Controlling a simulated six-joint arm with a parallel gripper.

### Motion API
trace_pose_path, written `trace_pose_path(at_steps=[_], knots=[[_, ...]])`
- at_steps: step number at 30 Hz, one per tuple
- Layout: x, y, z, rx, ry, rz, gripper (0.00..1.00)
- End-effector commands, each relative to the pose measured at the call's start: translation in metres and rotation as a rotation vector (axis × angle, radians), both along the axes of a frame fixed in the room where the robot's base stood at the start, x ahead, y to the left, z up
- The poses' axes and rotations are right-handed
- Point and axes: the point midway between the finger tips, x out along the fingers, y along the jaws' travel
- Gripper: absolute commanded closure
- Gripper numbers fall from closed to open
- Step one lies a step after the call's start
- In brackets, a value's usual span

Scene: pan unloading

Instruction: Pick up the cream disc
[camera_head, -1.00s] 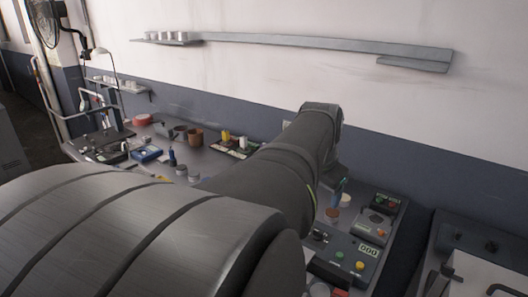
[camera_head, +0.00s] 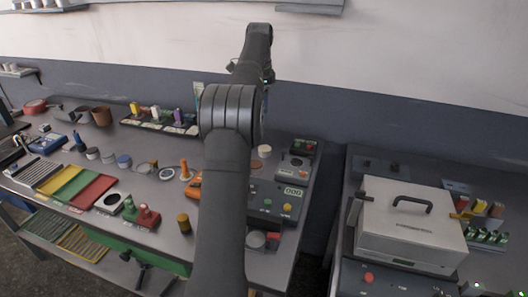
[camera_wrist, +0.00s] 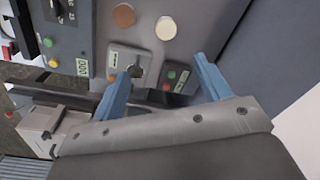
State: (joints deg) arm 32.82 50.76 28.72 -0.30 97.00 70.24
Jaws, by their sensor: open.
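The cream disc (camera_wrist: 166,28) lies flat on the grey surface at the top middle of the wrist view. It also shows in the head view (camera_head: 264,151) just right of my arm. The disc appears beyond the fingertips, roughly in line with the gap, and is not touched. In the head view my arm hides most of the gripper.
A brown disc (camera_wrist: 123,15) lies close beside the cream disc. Control boxes with coloured buttons (camera_head: 271,201) stand near it on the bench. A large lidded metal box (camera_head: 411,222) stands to the right. A wall (camera_head: 420,170) rises behind the bench.

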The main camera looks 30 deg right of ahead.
Motion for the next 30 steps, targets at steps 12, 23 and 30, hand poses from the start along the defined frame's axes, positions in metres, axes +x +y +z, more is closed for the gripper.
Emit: trace_pose_path(at_steps=[12, 23, 30], knots=[[0.021, -0.024, -0.040, 0.043, 0.048, -0.154, 0.30], [0.020, -0.024, -0.103, 0.044, 0.050, -0.154, 0.30], [0.020, -0.024, -0.146, 0.043, 0.048, -0.153, 0.30]])
